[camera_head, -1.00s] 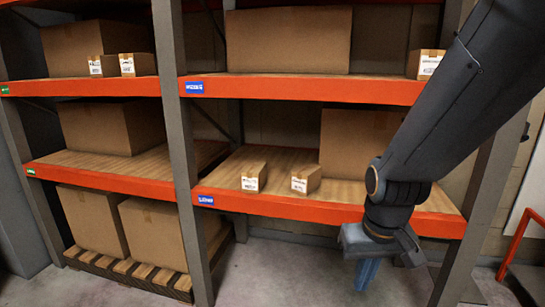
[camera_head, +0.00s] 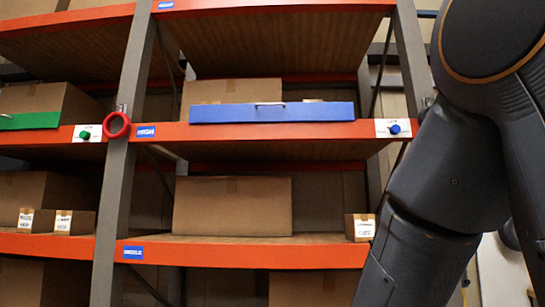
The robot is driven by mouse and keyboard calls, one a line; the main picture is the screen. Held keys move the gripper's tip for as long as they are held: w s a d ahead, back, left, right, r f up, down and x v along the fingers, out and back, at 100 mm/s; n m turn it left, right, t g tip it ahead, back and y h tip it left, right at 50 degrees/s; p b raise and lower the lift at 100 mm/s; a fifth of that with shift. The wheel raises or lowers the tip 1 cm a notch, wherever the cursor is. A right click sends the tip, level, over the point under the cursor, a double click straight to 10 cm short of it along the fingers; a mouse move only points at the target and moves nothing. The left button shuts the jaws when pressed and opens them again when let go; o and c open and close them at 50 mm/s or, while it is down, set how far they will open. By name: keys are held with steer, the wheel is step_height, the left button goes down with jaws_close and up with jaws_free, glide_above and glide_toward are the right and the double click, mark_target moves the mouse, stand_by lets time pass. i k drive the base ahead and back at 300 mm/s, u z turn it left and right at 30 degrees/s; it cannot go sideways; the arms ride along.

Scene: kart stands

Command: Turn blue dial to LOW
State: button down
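The blue dial (camera_head: 395,129) is a small knob on a white label plate (camera_head: 380,128). The plate is at the right end of an orange shelf beam, beside the right rack post. The print on the plate is too small to read, and I cannot tell the dial's setting. My arm (camera_head: 440,190) fills the right side of the view, just right of the dial. My gripper is out of view, below the frame.
A blue panel with a handle (camera_head: 272,113) stands on the same shelf. A green dial (camera_head: 85,135), a green panel (camera_head: 30,121) and a red ring (camera_head: 116,125) are at left. Cardboard boxes (camera_head: 232,206) sit on the shelf below.

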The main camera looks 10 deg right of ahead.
mark_target(395, 128)
steer(key=z, duration=0.2)
steer(key=i, duration=0.35)
steer(key=u, duration=0.2)
